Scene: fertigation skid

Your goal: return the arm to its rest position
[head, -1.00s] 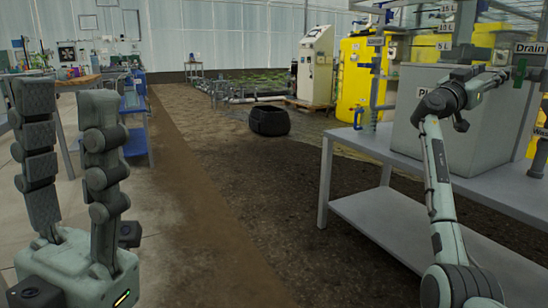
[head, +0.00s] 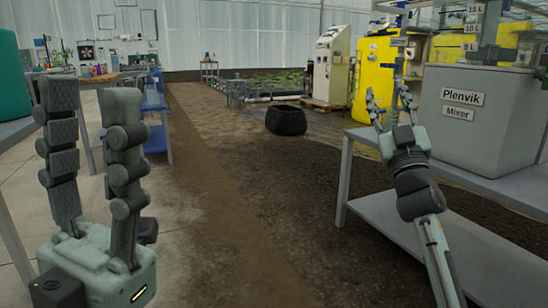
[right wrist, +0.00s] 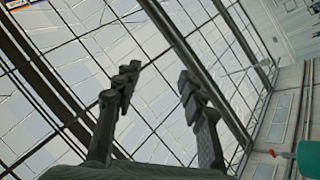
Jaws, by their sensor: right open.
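My right arm reaches up from the lower right of the head view, beside the grey mixer tank (head: 480,130). Its gripper (head: 385,88) points upward with its fingers apart and nothing between them. In the right wrist view the gripper (right wrist: 159,80) is open and empty, with the glazed roof and its dark beams behind it. My left gripper (head: 90,98) stands upright at the left of the head view. Its two fingers are apart, with nothing between them.
A metal bench (head: 440,235) with a lower shelf carries the mixer at the right. A yellow tank (head: 374,70) and a pale control cabinet (head: 330,65) stand behind. A black tub (head: 286,120) sits on the floor. The middle aisle is clear.

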